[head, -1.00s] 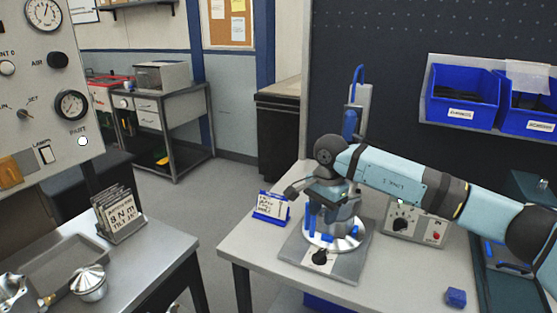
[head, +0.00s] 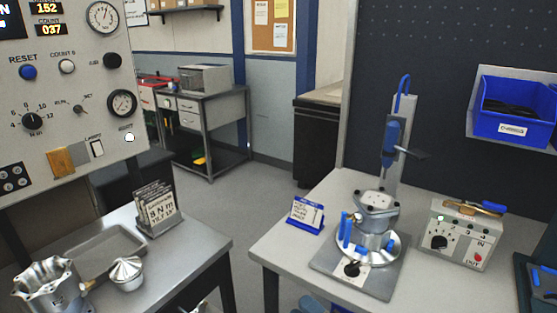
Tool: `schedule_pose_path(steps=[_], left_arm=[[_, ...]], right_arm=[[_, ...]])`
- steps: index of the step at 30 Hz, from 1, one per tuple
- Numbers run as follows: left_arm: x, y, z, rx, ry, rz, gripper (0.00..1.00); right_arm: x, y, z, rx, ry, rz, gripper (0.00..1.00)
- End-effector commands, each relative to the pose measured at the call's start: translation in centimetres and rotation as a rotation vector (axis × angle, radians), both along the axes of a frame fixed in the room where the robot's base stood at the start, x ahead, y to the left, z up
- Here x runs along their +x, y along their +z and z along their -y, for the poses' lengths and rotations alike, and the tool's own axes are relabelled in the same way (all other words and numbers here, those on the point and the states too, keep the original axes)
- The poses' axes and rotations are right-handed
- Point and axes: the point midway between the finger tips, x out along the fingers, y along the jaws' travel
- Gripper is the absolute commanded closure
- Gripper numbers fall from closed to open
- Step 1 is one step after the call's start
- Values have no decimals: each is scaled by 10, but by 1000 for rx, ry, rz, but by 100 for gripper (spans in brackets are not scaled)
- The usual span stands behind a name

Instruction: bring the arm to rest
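Neither of my arms nor grippers shows in the head view now. On the right table, a machined housing (head: 376,222) stands upright on a round fixture (head: 368,253) with blue pins, set on a grey base plate with a black knob (head: 352,269). A blue-handled tool (head: 390,140) hangs on an upright stand behind the housing. On the left table, a silver housing (head: 48,288) and a domed metal part (head: 127,273) stand near a shallow grey tray (head: 95,251).
A control box (head: 460,235) with a knob and a red button stands right of the fixture. A blue bin (head: 515,105) hangs on the dark pegboard. A card holder (head: 306,214) stands left of the fixture. A gauge panel (head: 70,80) rises at left. Open floor lies between the tables.

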Motion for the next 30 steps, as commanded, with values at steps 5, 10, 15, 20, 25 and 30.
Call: schedule_pose_path(steps=[5, 10, 15, 20, 25, 30], left_arm=[[0, 0, -1, 2, -1, 0, 57], [0, 0, -1, 2, -2, 1, 57], [0, 0, -1, 2, -2, 1, 57], [0, 18, -1, 4, -2, -1, 57], [-1, 52, -2, 12, -4, 9, 57], [-2, 90, -4, 21, -6, 23, 57]], right_arm=[[-38, -77, 60, 310, -223, -556, 61], [-87, -135, 99, 530, -386, -937, 61], [-140, -177, 125, 697, -516, -1222, 61], [-175, -179, 139, 797, -595, -1380, 61], [-175, -147, 140, 781, -592, -1363, 61], [-177, -108, 143, 767, -591, -1348, 61]])
